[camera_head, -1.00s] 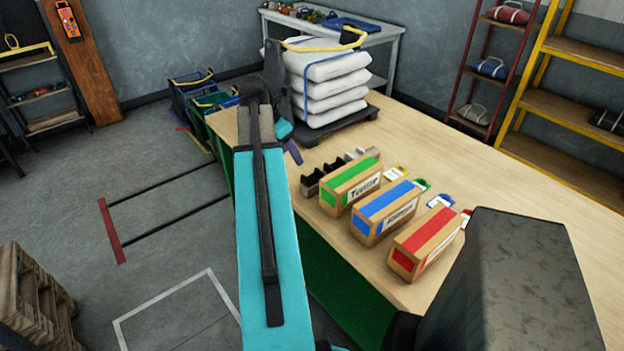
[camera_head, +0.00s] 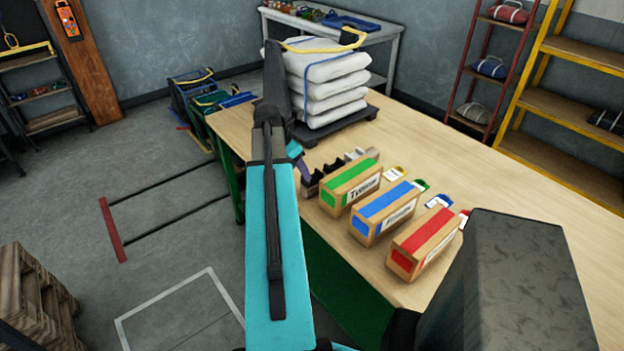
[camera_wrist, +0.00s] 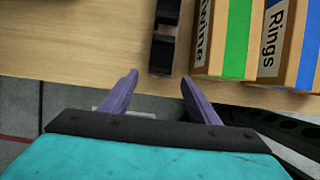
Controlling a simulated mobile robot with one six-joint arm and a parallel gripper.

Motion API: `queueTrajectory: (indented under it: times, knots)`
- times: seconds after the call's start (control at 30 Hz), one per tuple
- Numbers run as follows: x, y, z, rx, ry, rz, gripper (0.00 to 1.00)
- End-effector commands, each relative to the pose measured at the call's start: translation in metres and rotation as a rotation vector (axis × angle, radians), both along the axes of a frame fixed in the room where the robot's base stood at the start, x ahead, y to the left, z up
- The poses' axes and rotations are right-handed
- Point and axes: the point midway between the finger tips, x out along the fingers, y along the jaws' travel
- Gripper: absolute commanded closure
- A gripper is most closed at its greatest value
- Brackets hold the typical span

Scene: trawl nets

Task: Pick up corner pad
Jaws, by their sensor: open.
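Several black corner pads (camera_head: 310,186) lie in a row on the wooden bench, left of the green-striped box. In the wrist view a dark corner pad (camera_wrist: 161,55) lies near the bench edge, just beyond the fingertips, with another (camera_wrist: 167,12) behind it. My gripper (camera_wrist: 158,80) is open and empty, with its two purple fingers spread on either side of the pad's line. The fingers look apart from the pad; the height gap cannot be told. In the head view my arm hides most of the gripper.
Three cardboard boxes with green (camera_head: 350,187), blue (camera_head: 386,213) and red (camera_head: 424,244) stripes stand right of the pads. A strapped stack of white sacks (camera_head: 328,85) stands on a black base (camera_head: 352,123) behind. The bench (camera_head: 500,185) is clear to the right.

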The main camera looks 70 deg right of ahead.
Motion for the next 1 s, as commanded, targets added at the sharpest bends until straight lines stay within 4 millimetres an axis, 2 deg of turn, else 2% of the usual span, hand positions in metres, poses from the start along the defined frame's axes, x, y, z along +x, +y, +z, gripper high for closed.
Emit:
queueTrajectory:
  times: [0.47,1.0]
  knots:
    - [-0.001,-0.002,-0.003,0.000,0.000,0.000,0.45]
    - [-0.012,-0.016,-0.042,0.000,0.001,0.000,0.45]
